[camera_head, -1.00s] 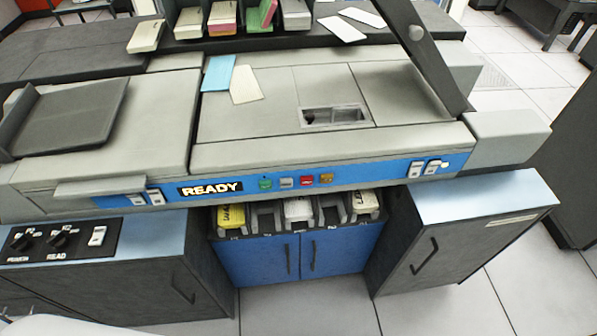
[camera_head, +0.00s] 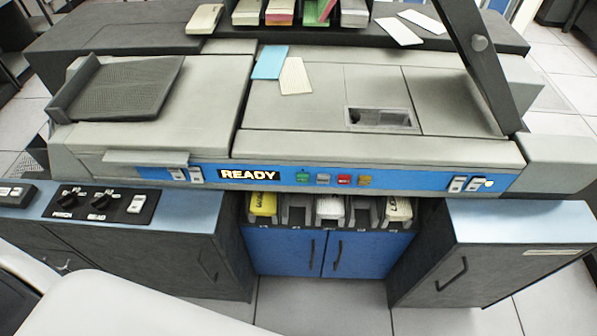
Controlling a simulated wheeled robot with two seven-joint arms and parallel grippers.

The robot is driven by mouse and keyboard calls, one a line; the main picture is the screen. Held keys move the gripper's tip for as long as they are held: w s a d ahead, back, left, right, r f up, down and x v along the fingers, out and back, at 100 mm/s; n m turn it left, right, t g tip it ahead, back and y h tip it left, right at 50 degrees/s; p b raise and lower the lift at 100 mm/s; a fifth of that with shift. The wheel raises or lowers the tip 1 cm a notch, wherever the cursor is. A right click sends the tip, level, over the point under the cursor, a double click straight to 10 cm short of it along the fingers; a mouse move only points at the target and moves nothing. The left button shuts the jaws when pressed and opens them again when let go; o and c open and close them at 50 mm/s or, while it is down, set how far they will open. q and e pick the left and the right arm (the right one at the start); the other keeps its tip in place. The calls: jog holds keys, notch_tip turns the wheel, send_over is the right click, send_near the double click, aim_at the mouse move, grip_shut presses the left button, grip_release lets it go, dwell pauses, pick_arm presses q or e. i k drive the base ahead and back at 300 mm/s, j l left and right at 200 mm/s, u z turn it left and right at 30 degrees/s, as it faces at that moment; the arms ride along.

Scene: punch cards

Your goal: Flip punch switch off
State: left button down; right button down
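A dark control panel (camera_head: 118,214) lies on the blue-topped cabinet at the left. It carries a black rotary knob (camera_head: 66,200) marked PUNCH, a second black knob (camera_head: 102,201) marked READ and a white rocker switch (camera_head: 137,203). White rocker switches (camera_head: 187,175) also sit left of the lit READY sign (camera_head: 249,175) on the machine's blue front strip. More white rocker switches (camera_head: 468,184) sit at the strip's right end. I cannot tell the on or off positions of the switches. Neither of my grippers is in view.
The grey card machine (camera_head: 370,148) fills the middle, with a dark tilted tray (camera_head: 125,88) on its left. Card bins (camera_head: 330,208) sit below the strip over a blue cabinet (camera_head: 285,250). A pale rounded shape covers the lower left. Floor shows at the bottom middle.

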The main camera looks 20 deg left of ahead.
aim_at(177, 173)
jog(key=u, duration=1.55)
